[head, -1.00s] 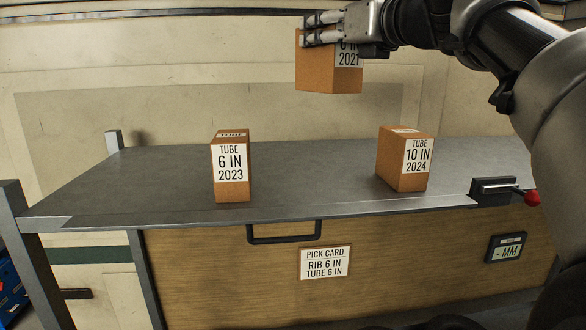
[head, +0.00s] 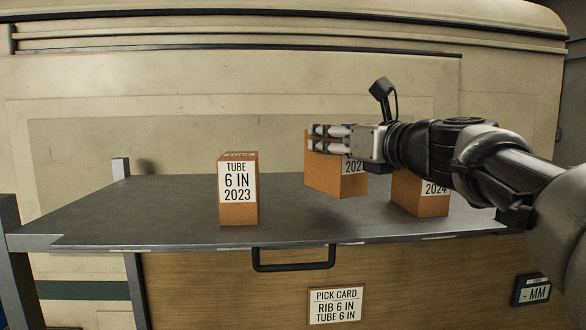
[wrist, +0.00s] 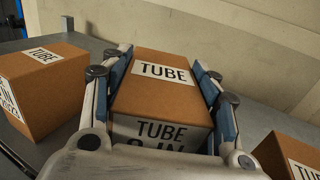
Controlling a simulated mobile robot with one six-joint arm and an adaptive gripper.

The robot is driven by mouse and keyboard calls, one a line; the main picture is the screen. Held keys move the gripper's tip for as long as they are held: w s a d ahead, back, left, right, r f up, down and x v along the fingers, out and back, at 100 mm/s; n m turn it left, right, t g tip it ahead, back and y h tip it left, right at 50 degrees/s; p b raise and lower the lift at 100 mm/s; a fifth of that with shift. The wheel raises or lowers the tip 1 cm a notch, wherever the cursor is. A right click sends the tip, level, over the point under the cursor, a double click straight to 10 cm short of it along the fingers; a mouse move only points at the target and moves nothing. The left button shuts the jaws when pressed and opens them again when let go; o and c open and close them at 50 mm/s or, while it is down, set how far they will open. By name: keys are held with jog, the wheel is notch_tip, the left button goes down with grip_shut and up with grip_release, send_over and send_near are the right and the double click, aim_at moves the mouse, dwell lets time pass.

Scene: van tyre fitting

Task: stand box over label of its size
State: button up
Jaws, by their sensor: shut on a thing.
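My gripper (head: 320,138) is shut on a brown cardboard box (head: 325,182), which is upright and appears a little above the grey bench top. Its front label ends in 2021; my gripper hides the rest. In the wrist view the held box (wrist: 165,100) sits between the two fingers, marked TUBE, its size line cut off. A box marked TUBE 6 IN 2023 (head: 239,214) stands to the left; it also shows in the wrist view (wrist: 50,85). The 2024 box (head: 415,205) stands to the right, partly behind my arm. Small pale strips on the bench's front edge (head: 350,243) are unreadable.
The grey bench top (head: 120,220) is clear at the left and between the standing boxes. A pick card (head: 336,306) on the wooden front reads RIB 6 IN, TUBE 6 IN. A black handle (head: 293,266) projects below the edge. A pale panelled wall (head: 200,90) closes the back.

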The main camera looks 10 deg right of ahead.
aim_at(335, 159)
jog(key=shift+f+b, duration=0.65)
jog(key=shift+f, duration=1.45)
jog(key=shift+f, duration=0.1)
jog(key=o, duration=1.2)
jog(key=shift+w, duration=0.1)
